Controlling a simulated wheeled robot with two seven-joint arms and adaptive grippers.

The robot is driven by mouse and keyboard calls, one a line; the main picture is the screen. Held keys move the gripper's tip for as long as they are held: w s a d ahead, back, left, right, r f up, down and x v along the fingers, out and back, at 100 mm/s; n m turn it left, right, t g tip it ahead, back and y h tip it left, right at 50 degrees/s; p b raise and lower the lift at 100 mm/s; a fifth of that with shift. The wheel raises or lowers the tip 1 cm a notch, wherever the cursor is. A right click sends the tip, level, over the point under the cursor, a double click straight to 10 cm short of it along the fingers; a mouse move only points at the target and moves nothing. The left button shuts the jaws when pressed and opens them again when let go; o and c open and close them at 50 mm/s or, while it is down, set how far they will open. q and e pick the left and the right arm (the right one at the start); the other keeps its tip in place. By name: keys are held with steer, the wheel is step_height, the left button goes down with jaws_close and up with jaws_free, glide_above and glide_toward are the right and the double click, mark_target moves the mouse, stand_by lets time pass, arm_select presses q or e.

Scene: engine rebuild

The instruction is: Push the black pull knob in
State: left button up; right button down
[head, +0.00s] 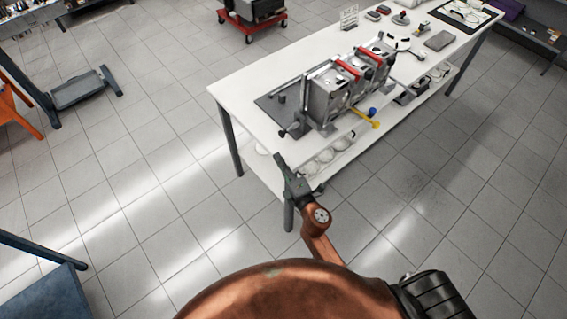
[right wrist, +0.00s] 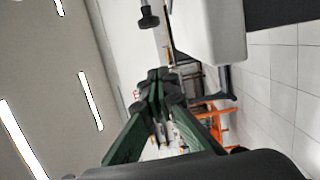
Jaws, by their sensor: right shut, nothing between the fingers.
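The black pull knob (head: 283,134) sticks out on a short shaft from the near left of the grey engine fixture (head: 326,93) on the white table. In the right wrist view the knob (right wrist: 149,20) hangs at the top of the picture on its grey shaft. My right gripper (head: 279,159) is shut and empty, just off the table's near edge and apart from the knob. Its fingertips (right wrist: 157,76) show together in the right wrist view, below the knob in the picture. My left gripper does not show.
The white table (head: 232,91) carries a yellow handle (head: 366,118) with a blue end beside the fixture, and several small parts farther right. A lower shelf (head: 343,158) holds pale round parts. Open tiled floor lies left of the table.

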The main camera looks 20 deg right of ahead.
mark_target(283, 133)
steer(key=w, duration=0.5)
steer(key=shift+w+a+r, duration=0.1)
steer(key=shift+w+a, duration=0.15)
steer(key=shift+a, duration=0.15)
steer(key=d, duration=0.1)
steer(key=w+d, duration=0.1)
steer(key=d, duration=0.1)
steer(key=shift+d, duration=0.1)
steer(key=shift+w+d, duration=0.2)
steer(key=shift+d, duration=0.1)
steer(key=shift+d, duration=0.1)
steer(key=shift+w+d, duration=0.15)
steer(key=shift+d, duration=0.35)
steer(key=shift+w+d, duration=0.15)
steer(key=shift+d, duration=0.35)
steer(key=shift+a, duration=0.15)
